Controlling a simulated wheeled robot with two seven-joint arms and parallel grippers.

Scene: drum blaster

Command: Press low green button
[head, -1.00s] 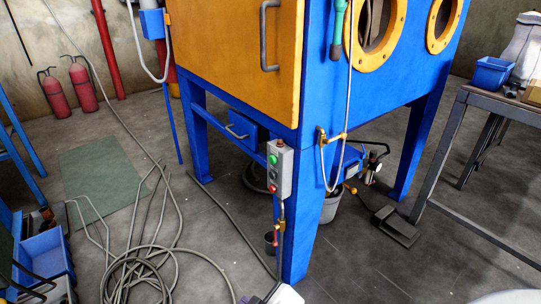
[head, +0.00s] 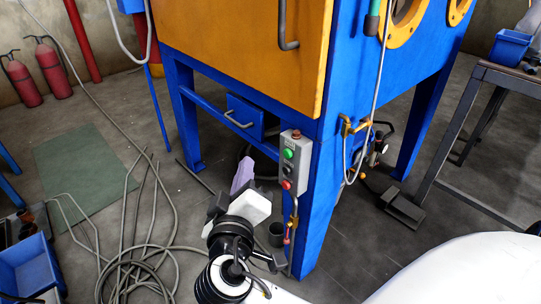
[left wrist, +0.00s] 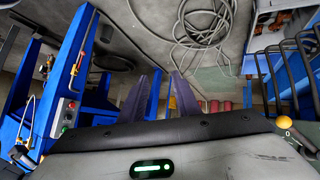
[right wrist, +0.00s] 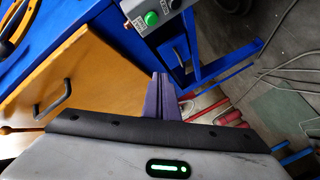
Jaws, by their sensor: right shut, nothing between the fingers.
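A grey control box (head: 293,165) is on the front blue leg of the cabinet. In the head view it has a green button (head: 288,154) at the top, a darker middle button (head: 287,170) and a red button (head: 287,185) at the bottom.
The blue cabinet with an orange door (head: 240,50) stands over the box. Coiled cables (head: 130,270) lie on the floor at left. A table (head: 500,78) stands at right.

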